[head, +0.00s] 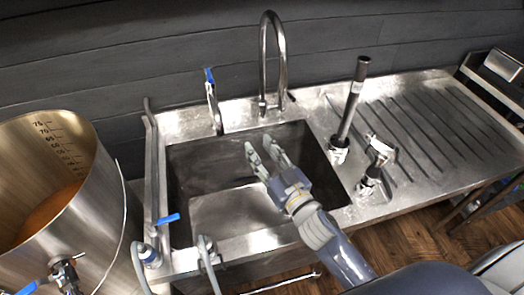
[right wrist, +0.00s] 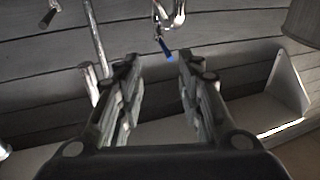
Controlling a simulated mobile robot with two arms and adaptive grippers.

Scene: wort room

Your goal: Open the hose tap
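A tap with a blue-tipped lever (head: 212,100) stands upright at the back left of the sink. A second blue lever (head: 167,219) sits at the sink's front left corner, beside hoses. The frames do not label either as the hose tap. My right gripper (head: 262,153) is over the sink basin, open and empty, pointing toward the back wall, to the right of and apart from the back tap. In the right wrist view the fingers (right wrist: 158,75) are spread, and a blue-tipped lever (right wrist: 166,50) shows beyond the gap between them. My left gripper is not in view.
A gooseneck faucet (head: 272,60) rises behind the basin. A large steel kettle (head: 110,205) with its own valve stands at the left. A dark upright tube (head: 352,100) and metal fittings (head: 378,150) stand on the drainboard at the right. The basin (head: 225,210) looks empty.

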